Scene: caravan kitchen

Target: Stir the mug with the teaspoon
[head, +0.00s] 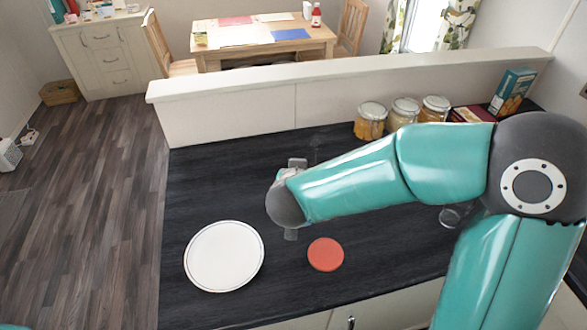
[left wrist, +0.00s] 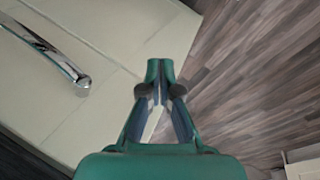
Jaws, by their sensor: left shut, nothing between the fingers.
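I cannot make out a mug or a teaspoon in either view. My right arm reaches in from the right over the dark worktop (head: 210,180) in the head view. Its wrist end hangs above the middle of the worktop and hides what is directly beneath it. Only small grey parts show on either side of that wrist, so the right gripper's fingers cannot be made out. My left gripper (left wrist: 160,72) shows in the left wrist view, shut and empty, in front of a pale cabinet front (left wrist: 100,60) and above the wood floor (left wrist: 240,75).
A white plate (head: 224,256) and an orange-red disc (head: 326,254) lie on the worktop near its front. Several storage jars (head: 370,122) and a teal box (head: 512,90) stand along the back. A clear glass item (head: 450,216) is partly behind my arm.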

